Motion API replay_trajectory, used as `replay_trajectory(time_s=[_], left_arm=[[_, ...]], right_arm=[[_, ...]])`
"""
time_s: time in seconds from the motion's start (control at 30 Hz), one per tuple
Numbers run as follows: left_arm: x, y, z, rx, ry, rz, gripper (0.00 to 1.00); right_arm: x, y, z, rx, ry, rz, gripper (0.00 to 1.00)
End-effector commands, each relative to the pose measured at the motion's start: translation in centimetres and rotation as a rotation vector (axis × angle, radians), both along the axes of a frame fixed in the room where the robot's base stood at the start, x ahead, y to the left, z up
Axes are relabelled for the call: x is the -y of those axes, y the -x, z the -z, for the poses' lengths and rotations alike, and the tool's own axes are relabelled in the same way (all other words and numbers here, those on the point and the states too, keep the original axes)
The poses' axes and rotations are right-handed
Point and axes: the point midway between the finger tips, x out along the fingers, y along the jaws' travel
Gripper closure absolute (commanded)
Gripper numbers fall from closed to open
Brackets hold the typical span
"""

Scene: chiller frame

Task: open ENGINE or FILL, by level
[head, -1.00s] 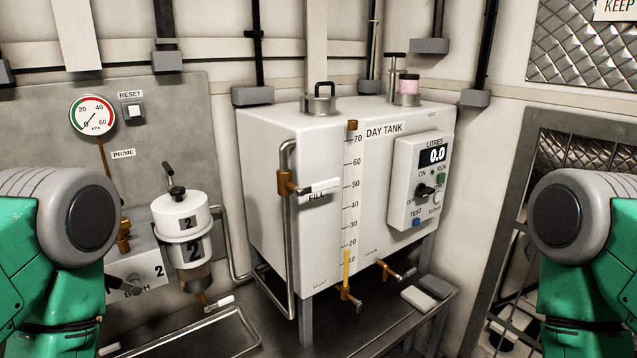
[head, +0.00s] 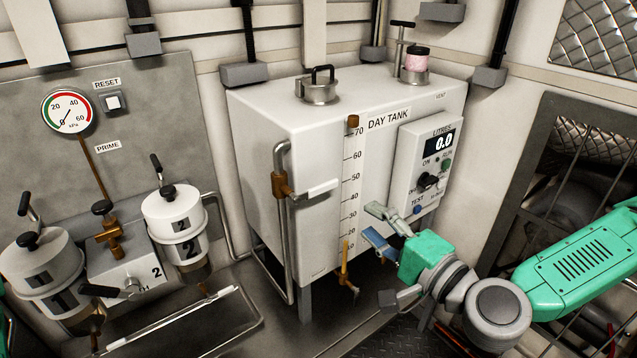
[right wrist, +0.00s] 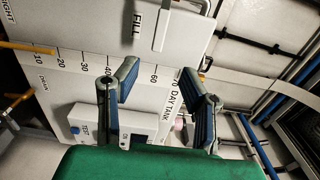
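The white day tank (head: 300,125) has a FILL valve (head: 282,186) with a white lever handle (head: 318,188) pointing right, across the pipe. The FILL label (right wrist: 137,25) shows in the right wrist view beside the white handle (right wrist: 168,28). The yellow level column (head: 345,258) tops out between 10 and 20 on the scale; it also shows in the wrist view (right wrist: 28,46). I see no ENGINE label. My right gripper (head: 370,221) is open and empty in front of the tank's lower right, below the FILL handle; its fingers stand apart in the wrist view (right wrist: 165,85). My left gripper is out of view.
The control box (head: 420,170) on the tank reads 0.0 litres, close above my right gripper. Filter canisters 1 (head: 40,262) and 2 (head: 175,220) stand at left, above a metal tray (head: 190,325). A barred frame (head: 500,215) stands at right.

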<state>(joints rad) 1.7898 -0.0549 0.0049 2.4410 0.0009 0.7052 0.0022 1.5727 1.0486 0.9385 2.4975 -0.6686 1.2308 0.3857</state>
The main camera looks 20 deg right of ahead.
Motion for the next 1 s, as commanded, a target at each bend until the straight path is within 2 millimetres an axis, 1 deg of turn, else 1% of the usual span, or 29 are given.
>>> replay_trajectory(time_s=[0.03,0.27,0.43,0.6,0.67,0.8,1.0], left_arm=[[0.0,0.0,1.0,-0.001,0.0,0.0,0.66],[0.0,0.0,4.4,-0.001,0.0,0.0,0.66],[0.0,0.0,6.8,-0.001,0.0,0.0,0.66],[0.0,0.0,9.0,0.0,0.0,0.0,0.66],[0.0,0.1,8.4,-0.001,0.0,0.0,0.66],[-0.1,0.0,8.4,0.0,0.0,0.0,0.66],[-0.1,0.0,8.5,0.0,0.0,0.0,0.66]], right_arm=[[-0.1,-0.3,0.4,0.003,0.0,-0.002,0.63],[-0.3,-1.6,0.9,0.002,-0.001,-0.001,0.63],[-0.7,-2.3,0.8,0.002,-0.002,-0.005,0.63],[-1.8,-5.3,0.7,0.002,-0.001,-0.005,0.63],[-2.3,-6.6,0.4,-0.002,0.002,-0.005,0.63],[-3.4,-9.2,0.2,-0.002,0.002,-0.005,0.63],[-4.2,-11.7,0.2,-0.003,0.001,-0.005,0.63]])
